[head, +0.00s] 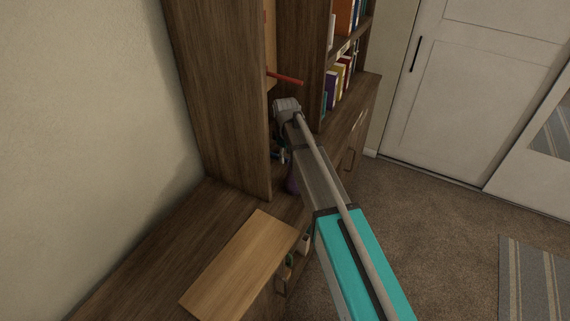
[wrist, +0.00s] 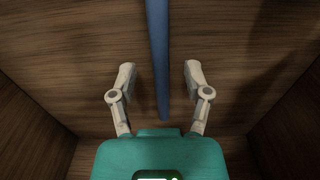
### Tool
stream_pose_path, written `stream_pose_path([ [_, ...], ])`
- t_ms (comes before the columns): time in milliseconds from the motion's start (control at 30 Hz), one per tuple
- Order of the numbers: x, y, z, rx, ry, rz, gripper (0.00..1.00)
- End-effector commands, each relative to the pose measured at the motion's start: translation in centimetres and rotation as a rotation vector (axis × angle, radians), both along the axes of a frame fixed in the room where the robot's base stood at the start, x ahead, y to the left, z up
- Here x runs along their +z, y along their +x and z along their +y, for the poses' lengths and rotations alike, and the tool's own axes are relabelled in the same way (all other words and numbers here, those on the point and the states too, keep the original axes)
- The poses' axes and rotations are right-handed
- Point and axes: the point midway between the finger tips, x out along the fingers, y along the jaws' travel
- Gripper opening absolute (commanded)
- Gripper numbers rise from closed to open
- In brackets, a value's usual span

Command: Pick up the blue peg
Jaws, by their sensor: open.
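The blue peg (wrist: 158,62) is a long, thin rod in the wrist view. It runs from the top edge down to the middle, standing out from a brown wood surface. My gripper (wrist: 160,75) is open, with one pale finger on each side of the peg and a gap on both sides. The peg's lower end shows just above the teal gripper body, and its upper end is cut off by the picture edge. In the head view my arm reaches into the wooden shelf unit, and the fingers and the blue peg are hidden there.
Wood walls (wrist: 25,95) close in on both sides in the wrist view. In the head view a red rod (head: 287,78) sticks out from the shelf unit (head: 215,90) above my arm. Books (head: 340,82) stand to the right. A light board (head: 240,265) lies on the desk.

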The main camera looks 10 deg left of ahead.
Motion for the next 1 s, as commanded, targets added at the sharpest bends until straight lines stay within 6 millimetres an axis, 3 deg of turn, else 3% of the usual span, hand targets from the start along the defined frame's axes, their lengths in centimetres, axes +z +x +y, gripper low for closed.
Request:
stream_pose_path([
  [167, -0.89, -0.01, 0.01, 0.000, 0.000, 0.000, 0.63],
  [767, -0.85, -0.01, 0.02, 0.000, 0.000, 0.000, 0.63],
  [800, -0.85, -0.01, 0.01, 0.000, 0.000, 0.000, 0.61],
  [1000, -0.85, -0.01, 0.01, 0.000, 0.000, 0.000, 0.24],
])
